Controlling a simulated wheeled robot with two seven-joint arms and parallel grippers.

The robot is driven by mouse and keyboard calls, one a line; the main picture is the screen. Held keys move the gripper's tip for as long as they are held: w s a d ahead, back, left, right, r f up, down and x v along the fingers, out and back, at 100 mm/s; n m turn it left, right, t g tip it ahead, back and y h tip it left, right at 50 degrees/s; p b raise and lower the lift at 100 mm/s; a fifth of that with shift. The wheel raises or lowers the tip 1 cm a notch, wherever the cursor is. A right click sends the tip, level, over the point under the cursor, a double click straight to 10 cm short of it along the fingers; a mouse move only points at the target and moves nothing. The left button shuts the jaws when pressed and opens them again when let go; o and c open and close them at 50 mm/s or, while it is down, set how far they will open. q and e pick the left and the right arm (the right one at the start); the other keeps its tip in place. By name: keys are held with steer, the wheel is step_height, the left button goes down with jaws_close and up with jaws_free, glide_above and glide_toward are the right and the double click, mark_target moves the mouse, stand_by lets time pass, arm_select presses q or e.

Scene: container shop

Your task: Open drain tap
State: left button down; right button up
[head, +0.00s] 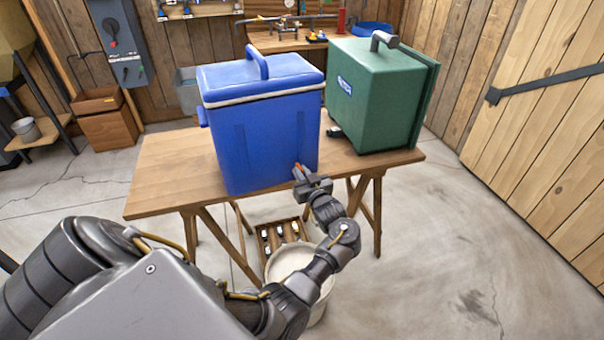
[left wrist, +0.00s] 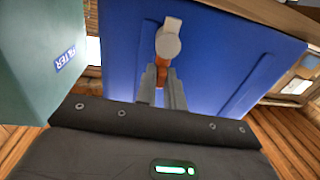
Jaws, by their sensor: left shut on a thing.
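A blue cooler box (head: 262,130) with a blue lid and a carry handle stands on a wooden table (head: 170,170). In the left wrist view its blue wall (left wrist: 225,60) fills the middle. A drain tap with a pale round body (left wrist: 168,42) sticks out from that wall. Its orange-red lever (left wrist: 162,76) lies between my left fingers. My left gripper (head: 299,172) is at the low right of the cooler's front and is shut on the lever, which shows as a small orange bit in the head view. The fingers also show in the left wrist view (left wrist: 163,84). My right gripper is out of view.
A green box (head: 375,95) stands right of the cooler; it also shows in the left wrist view (left wrist: 25,60). A pale bucket (head: 290,258) stands on the floor below, partly behind my arm, near a wooden crate (head: 262,240). The floor to the right is clear.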

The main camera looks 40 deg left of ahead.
arm_select(q)
steer(key=c, duration=1.5)
jaws_free()
